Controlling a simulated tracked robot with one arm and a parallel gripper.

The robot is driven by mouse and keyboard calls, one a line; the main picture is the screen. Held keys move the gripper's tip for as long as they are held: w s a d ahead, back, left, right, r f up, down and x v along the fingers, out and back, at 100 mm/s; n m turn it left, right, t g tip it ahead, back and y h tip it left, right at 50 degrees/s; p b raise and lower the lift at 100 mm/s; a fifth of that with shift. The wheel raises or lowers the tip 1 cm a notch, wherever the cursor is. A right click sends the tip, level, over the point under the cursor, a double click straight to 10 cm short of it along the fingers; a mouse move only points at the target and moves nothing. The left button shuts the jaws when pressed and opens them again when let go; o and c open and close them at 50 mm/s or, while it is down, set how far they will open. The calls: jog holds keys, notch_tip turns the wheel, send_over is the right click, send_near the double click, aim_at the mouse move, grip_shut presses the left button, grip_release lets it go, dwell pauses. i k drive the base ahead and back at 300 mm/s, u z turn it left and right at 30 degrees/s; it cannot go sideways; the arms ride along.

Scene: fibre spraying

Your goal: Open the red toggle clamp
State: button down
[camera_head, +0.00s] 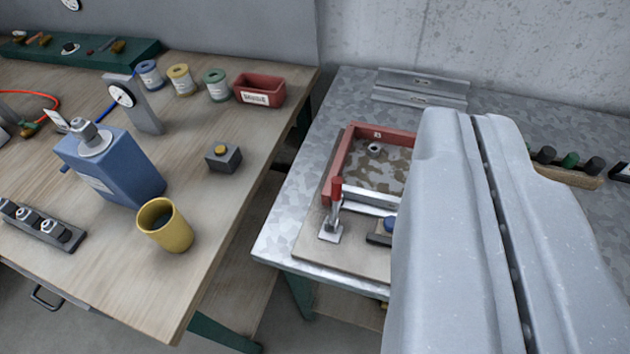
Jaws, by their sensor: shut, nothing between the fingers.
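The red toggle clamp (336,192) stands at the left front corner of a red-framed mould (344,160) on the metal-topped table. Its red handle points upward, and its metal foot sits on a flat board (311,240). I cannot tell how its arm bears on the metal bar beside it. My gripper (474,116) fills the right of the view, large and grey, with its two fingers side by side. It is shut and empty. In the picture it is to the right of the clamp and apart from it. It hides the right part of the mould.
Metal rails (420,88) lie at the back.

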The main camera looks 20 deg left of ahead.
aim_at(337, 198)
jog(key=z, duration=0.2)
jog(key=i, duration=0.9)
jog(key=u, duration=0.1)
